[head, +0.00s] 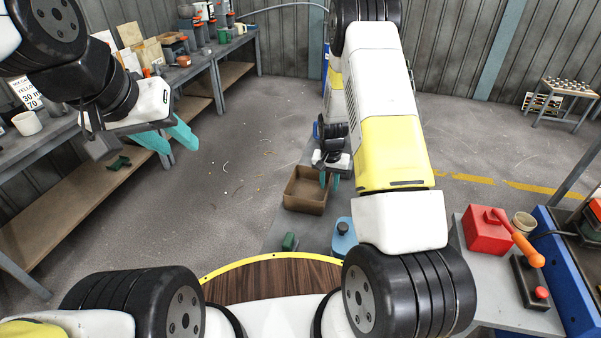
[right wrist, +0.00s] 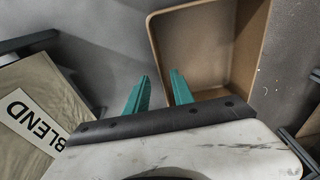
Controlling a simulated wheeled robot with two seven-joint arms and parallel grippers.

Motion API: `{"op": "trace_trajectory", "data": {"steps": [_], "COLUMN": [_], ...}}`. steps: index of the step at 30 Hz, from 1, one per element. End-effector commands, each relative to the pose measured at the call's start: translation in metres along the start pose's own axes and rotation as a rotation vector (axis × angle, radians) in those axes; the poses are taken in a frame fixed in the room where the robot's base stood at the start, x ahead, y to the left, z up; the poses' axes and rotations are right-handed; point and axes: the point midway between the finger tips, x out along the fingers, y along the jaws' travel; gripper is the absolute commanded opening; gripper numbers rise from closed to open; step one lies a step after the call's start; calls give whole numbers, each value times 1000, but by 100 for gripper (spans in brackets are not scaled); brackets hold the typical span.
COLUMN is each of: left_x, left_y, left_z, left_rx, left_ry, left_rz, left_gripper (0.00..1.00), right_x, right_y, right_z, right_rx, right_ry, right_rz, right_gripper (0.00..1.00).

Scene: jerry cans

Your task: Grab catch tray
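The catch tray looks to be the brown open box (head: 306,190) low down in front of me, left of my right gripper. It appears empty, and it also shows in the right wrist view (right wrist: 262,35). My right gripper (head: 331,181) is at the tray's right side. In the right wrist view, its teal fingers (right wrist: 160,78) are apart, with the tray's near-side wall running down towards the gap between them. I cannot tell whether either finger touches the wall. My left gripper (head: 181,142) is open and empty, raised near the left workbench.
A blue can (head: 343,240) and a small green object (head: 290,241) stand nearer me. A red can (head: 487,232) sits on a grey table at right. A BLEND-labelled bag (right wrist: 40,115) lies beside the right gripper.

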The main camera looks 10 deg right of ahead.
Motion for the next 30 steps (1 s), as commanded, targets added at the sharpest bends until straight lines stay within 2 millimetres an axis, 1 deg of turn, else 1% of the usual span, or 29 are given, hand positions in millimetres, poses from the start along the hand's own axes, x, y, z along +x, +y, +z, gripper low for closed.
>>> {"op": "trace_trajectory", "data": {"steps": [3,7,11,17,20,21,22,30], "left_x": [0,0,0,0,0,0,0,0], "left_y": [0,0,0,0,0,0,0,0], "left_z": [0,0,0,0,0,0,0,0], "left_rx": [0,0,0,0,0,0,0,0], "left_ry": [0,0,0,0,0,0,0,0], "left_rz": [0,0,0,0,0,0,0,0], "left_gripper": [36,36,36,36,36,36,36,36], "right_x": [20,37,44,44,44,44,44,44], "right_y": [-3,-3,-4,-4,-4,-4,-4,-4], "right_z": [1,1,0,0,0,0,0,0], "right_rx": [-1,0,1,0,0,0,0,0], "right_ry": [-3,-2,1,1,1,1,1,1], "right_rz": [1,1,0,-1,-1,-1,-1,-1], "right_gripper": [29,29,29,29,11,4,0,0]}}
